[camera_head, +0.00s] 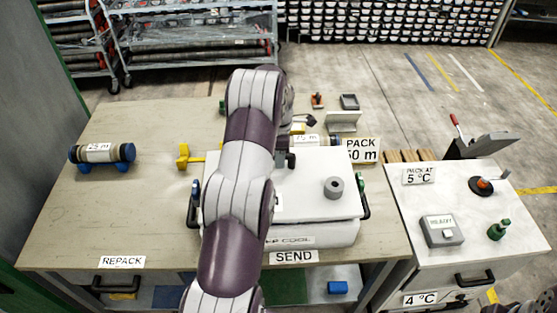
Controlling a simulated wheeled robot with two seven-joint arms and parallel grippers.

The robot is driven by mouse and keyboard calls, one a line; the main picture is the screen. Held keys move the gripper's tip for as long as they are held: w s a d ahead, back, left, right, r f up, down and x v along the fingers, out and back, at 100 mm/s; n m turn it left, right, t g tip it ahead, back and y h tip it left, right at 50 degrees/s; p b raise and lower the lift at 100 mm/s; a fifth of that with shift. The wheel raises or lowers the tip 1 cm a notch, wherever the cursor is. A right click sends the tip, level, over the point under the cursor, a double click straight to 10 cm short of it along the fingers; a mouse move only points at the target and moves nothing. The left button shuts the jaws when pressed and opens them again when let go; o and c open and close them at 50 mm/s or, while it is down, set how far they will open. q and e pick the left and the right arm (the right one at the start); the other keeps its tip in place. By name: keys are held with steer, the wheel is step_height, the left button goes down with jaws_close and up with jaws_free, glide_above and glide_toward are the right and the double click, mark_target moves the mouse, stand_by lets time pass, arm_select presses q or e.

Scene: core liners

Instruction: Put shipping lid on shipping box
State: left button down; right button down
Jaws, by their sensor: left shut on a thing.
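The white shipping box (320,236) stands at the front of the wooden table, with a "KEEP COOL" label partly hidden on its front and dark handles at its sides. The flat white shipping lid (310,205) lies over the top of the box; I cannot tell whether it is fully seated. My left arm crosses in front and hides the left part of both. My left gripper (290,161) points down at the lid's back part and is shut, seemingly on the lid; the fingertips are mostly hidden. My right gripper is not in view.
A grey ring-shaped cylinder (333,188) sits on the lid. A blue-capped core (101,153) and a yellow piece (185,156) are on the table's left. Small items and a "PACK" sign (361,150) stand behind the box. A white cabinet (470,210) adjoins on the right.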

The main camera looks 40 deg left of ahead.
mark_target(279, 176)
arm_select(q)
steer(key=shift+a, duration=0.15)
steer(key=f, duration=0.1)
steer(key=f+p, duration=0.2)
steer(key=shift+s+d+f, duration=0.1)
steer(key=shift+s+d, duration=0.1)
steer(key=shift+s, duration=0.05)
steer(key=shift+w+a+f, duration=0.2)
steer(key=shift+w+f, duration=0.05)
steer(key=shift+f, duration=0.2)
steer(key=c, duration=0.8)
jaws_free()
steer(key=shift+s+d, duration=0.1)
steer(key=shift+c, duration=0.2)
steer(key=shift+s+r, duration=0.1)
